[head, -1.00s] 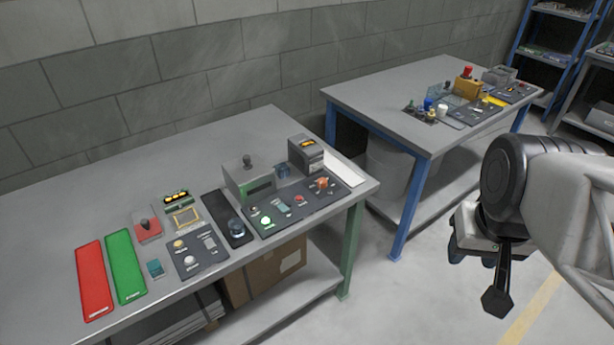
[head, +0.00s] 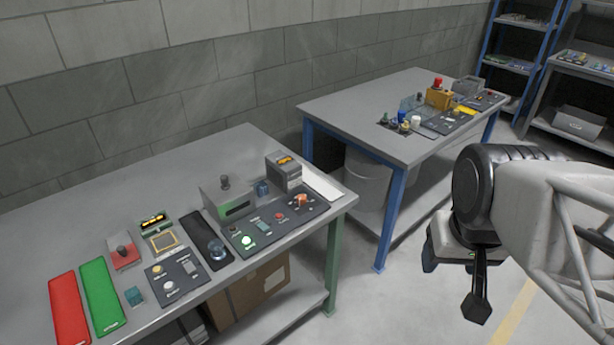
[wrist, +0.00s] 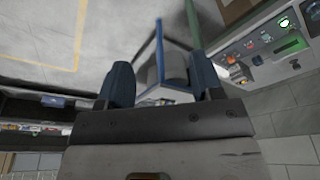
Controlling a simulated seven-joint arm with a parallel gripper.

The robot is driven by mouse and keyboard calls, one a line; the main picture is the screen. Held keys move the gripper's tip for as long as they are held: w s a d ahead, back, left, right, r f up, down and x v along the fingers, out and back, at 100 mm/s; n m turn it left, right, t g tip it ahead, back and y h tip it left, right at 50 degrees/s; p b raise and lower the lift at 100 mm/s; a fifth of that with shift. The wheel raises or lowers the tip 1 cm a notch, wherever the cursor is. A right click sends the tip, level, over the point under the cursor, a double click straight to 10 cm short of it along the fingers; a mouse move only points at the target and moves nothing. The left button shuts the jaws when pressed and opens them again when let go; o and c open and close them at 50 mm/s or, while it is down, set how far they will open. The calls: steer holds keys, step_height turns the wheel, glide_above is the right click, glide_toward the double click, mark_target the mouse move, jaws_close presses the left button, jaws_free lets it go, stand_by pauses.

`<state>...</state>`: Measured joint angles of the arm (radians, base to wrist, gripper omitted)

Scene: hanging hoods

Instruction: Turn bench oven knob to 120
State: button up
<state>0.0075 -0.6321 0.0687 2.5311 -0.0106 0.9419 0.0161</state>
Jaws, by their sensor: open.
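On the near table (head: 120,215) a grey box (head: 230,206) with a dark green display and a dark knob on top (head: 225,183) stands behind a dark control panel (head: 262,233). That panel carries a lit green button (head: 248,240), a red button (head: 279,217) and an orange knob (head: 302,200). Labels and dial marks are too small to read, so I cannot tell which knob is the bench oven's. My gripper (head: 449,266) is open, empty and pointing down over the floor, right of the table. In the wrist view, its blue fingers (wrist: 163,82) are apart, with the panel at upper right.
A second table (head: 365,110) with blue legs stands behind, bearing several devices. A dark strip with a round knob (head: 217,250), a smaller panel (head: 174,274), and green (head: 102,296) and red (head: 68,308) trays lie on the near table. Floor between gripper and tables is clear.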

steer(key=w, duration=0.1)
steer(key=n+g, duration=0.2)
steer(key=n, duration=1.1)
glide_above(301, 197)
steer(key=f, duration=2.1)
steer(key=shift+s+d+f, duration=0.1)
steer(key=shift+s+f, duration=0.15)
steer(key=shift+s, duration=0.05)
steer(key=shift+w+a+f, duration=0.15)
steer(key=shift+a+f, duration=0.05)
steer(key=shift+a, duration=0.05)
steer(key=shift+f, duration=0.15)
steer(key=shift+w+d+f, duration=0.1)
steer(key=shift+f, duration=1.8)
steer(key=shift+w+d+f, duration=0.1)
steer(key=shift+f, duration=1.75)
